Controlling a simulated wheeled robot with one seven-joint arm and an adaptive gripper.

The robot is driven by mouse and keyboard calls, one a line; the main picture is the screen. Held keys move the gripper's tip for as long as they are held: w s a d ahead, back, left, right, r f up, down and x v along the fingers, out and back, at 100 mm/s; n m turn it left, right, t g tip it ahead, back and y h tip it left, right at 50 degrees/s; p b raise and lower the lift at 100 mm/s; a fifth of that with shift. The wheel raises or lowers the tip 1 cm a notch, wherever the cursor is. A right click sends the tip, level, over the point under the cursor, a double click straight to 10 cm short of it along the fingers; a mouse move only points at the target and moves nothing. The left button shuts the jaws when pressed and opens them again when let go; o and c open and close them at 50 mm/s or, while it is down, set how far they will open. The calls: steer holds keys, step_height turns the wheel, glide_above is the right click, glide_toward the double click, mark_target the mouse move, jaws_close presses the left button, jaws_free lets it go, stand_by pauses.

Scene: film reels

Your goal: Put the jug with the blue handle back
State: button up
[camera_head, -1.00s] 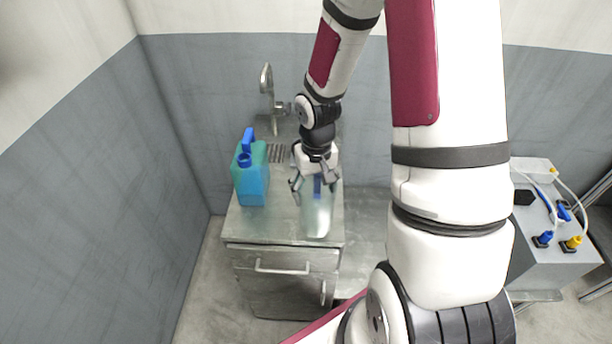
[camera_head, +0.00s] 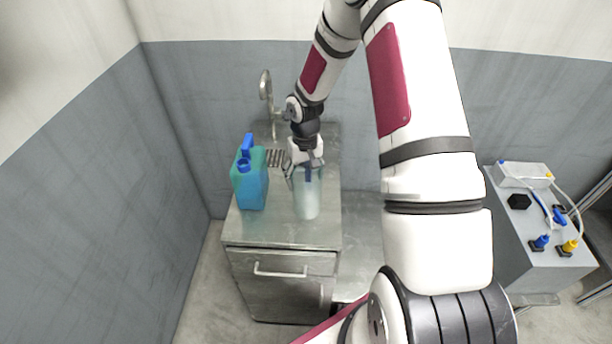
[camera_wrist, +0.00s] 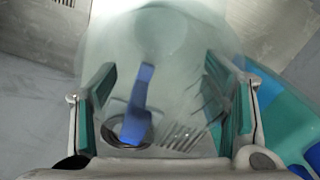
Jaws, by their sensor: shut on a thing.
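The jug (camera_head: 307,203) is a pale, see-through vessel with a blue handle (camera_wrist: 137,105). It is upright at the counter (camera_head: 285,232), right of the blue-green canister; I cannot tell whether its base touches the top. My gripper (camera_head: 304,172) is at the jug's upper part, shut on it. In the wrist view, the jug (camera_wrist: 150,45) lies between the two green-padded fingers, with the blue handle between them. The fingers hide part of the jug in the head view.
The blue-green canister (camera_head: 250,188) with a blue cap stands close on the left. A tap (camera_head: 266,88) and drain grille (camera_head: 275,158) are behind. The counter's front is clear. A grey box with cables (camera_head: 540,215) stands far right.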

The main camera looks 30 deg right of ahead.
steer(key=shift+f, duration=0.15)
steer(key=o, duration=2)
steer(key=s+a+r+t+h+b, duration=0.1)
steer(key=s+a+r, duration=0.1)
steer(key=r, duration=1)
steer(key=s+a+r, duration=0.2)
steer(key=r, duration=0.9)
steer(key=s+a+r+t, duration=0.1)
steer(key=s+a+r, duration=0.2)
steer(key=s, duration=0.3)
steer(key=s+a+r+n+t, duration=0.1)
steer(key=s+a+r+t, duration=0.1)
steer(key=s+r, duration=0.4)
steer(key=s+a+r+n+t+y, duration=0.1)
steer(key=s+a+r, duration=0.3)
steer(key=s, duration=0.4)
steer(key=shift+r+t, duration=0.25)
steer(key=shift+t, duration=0.05)
